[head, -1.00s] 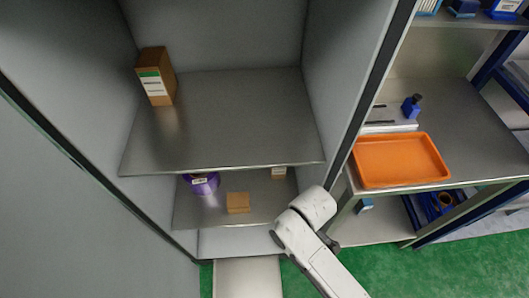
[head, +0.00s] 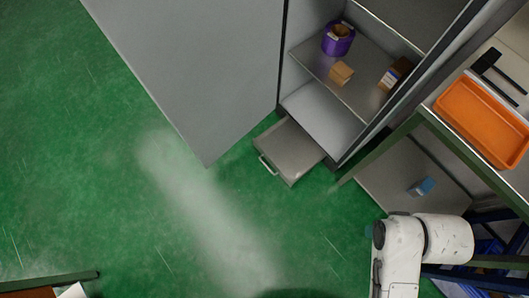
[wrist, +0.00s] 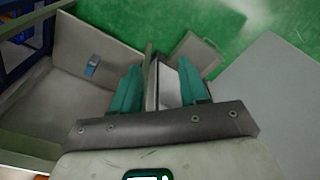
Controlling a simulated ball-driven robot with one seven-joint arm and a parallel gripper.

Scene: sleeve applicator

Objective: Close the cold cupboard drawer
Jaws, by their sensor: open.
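The cold cupboard (head: 345,70) stands at the upper middle of the head view with its large grey door (head: 200,60) swung wide open. Its drawer (head: 291,150) sits at the bottom, pulled out over the green floor, with a pale bar handle (head: 267,165) on its front. The drawer also shows in the wrist view (wrist: 196,55), beyond my fingers. My gripper (wrist: 155,85) is open, its two teal fingers apart with nothing seen between them. It is apart from the drawer. In the head view only my white arm shows at the lower right; the gripper is hidden there.
Green floor in front of the drawer is clear.

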